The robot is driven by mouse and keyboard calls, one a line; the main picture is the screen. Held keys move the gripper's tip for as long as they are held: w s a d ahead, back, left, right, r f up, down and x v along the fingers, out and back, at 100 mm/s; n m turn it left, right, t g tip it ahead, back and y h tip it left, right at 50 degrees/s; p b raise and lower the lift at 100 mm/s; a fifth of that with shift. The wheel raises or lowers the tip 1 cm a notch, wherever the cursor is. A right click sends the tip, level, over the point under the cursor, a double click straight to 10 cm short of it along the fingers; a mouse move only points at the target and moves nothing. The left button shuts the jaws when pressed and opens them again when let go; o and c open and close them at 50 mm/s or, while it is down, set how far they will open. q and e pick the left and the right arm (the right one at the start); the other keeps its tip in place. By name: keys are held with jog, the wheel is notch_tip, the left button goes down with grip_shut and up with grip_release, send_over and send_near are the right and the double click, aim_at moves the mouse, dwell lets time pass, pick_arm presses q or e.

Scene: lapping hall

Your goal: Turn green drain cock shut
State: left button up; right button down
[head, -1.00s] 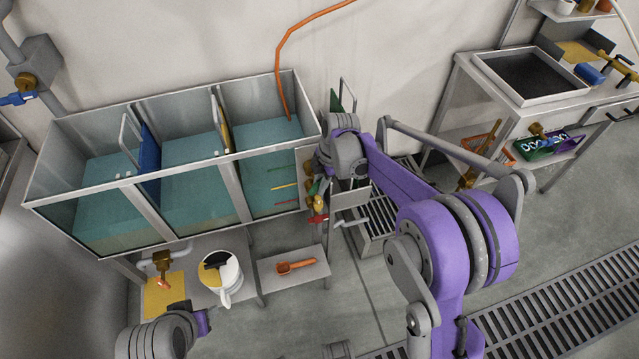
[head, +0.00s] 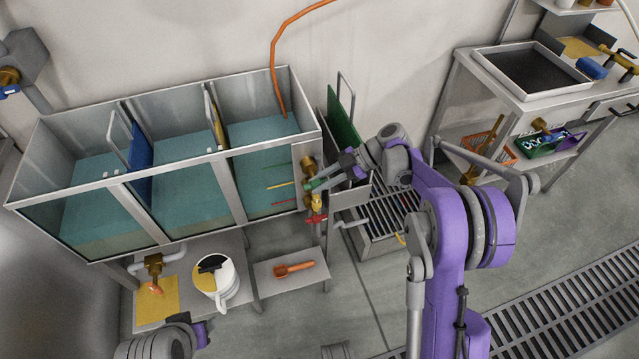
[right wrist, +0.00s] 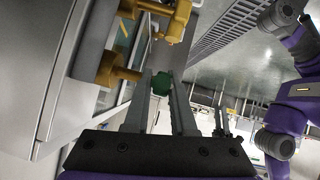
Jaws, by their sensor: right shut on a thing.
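The green drain cock handle (head: 309,184) is on the right end of the tank, below a brass fitting (head: 308,164). My right gripper (head: 316,185) reaches it from the right and is shut on it. In the right wrist view the green handle (right wrist: 161,84) sits between the two fingertips (right wrist: 160,92), with brass pipework (right wrist: 118,74) beside it. The fingers hide part of the handle, so its exact angle is hard to read. A yellow handle (head: 317,203) and a red handle (head: 317,219) sit just below. My left gripper is not visible; only its arm shows at the lower left.
The three-bay water tank (head: 232,190) is left of the gripper.

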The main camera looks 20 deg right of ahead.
jog(key=shift+y, duration=0.5)
jog(key=c, duration=0.8)
grip_release()
jog(key=shift+o, duration=0.2)
jog(key=v, duration=1)
jog(key=shift+d+r+p, duration=0.15)
jog(key=shift+d+p, duration=0.2)
jog(key=shift+p, duration=0.1)
